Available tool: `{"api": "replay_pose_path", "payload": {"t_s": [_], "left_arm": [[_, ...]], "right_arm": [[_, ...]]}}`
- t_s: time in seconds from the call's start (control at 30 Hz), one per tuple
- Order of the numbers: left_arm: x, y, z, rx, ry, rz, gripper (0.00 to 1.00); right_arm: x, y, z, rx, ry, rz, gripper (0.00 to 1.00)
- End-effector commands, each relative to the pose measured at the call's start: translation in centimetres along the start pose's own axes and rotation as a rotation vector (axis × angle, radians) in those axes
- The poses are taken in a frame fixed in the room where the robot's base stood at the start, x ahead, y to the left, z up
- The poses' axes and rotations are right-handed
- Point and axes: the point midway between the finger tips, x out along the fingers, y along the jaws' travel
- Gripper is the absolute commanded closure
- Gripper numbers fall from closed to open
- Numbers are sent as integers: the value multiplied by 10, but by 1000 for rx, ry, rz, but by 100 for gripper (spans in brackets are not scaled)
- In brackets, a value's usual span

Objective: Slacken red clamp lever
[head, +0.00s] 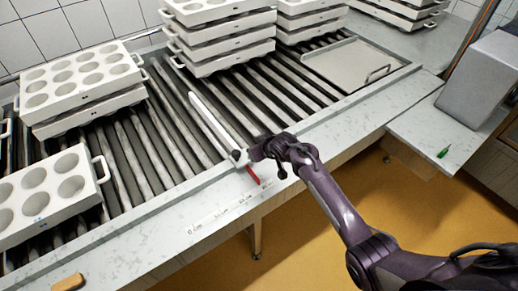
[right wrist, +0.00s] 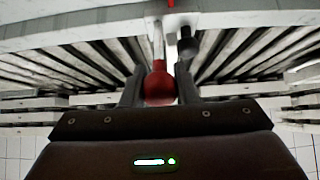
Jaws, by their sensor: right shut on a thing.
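The red clamp lever shows in the right wrist view as a red ball knob (right wrist: 158,88) on a pale stem. It sits between the two fingers of my right gripper (right wrist: 158,92), which is shut on it. In the head view my right gripper (head: 256,154) is at the near end of a white bar (head: 212,122) lying across the rollers, and it hides the knob there. A red piece (head: 253,173) shows just below the gripper at the table's front edge. My left gripper is not in view.
A dark knob (right wrist: 187,44) stands close beside the lever. A printed scale (head: 222,213) runs along the front ledge. White mould stacks (head: 82,85) stand on the roller table left and at the back. A flat tray (head: 350,65) lies at the right; the rollers around the bar are clear.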

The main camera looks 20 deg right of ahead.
Motion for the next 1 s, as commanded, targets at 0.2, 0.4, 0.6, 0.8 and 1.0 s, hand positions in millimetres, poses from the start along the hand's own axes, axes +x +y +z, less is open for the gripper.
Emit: {"api": "replay_pose_path", "payload": {"t_s": [0.2,0.4,0.6,0.8,1.0], "left_arm": [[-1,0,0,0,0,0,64],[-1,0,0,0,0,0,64],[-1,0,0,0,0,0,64],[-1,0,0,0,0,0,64],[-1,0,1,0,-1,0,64]], "right_arm": [[1,-1,-19,-2,25,-1,100],[3,-1,-22,-1,26,-2,100],[3,-2,-23,-2,27,-2,100],[3,-2,-23,-2,28,-3,100],[3,-2,-21,-2,23,-2,53]]}}
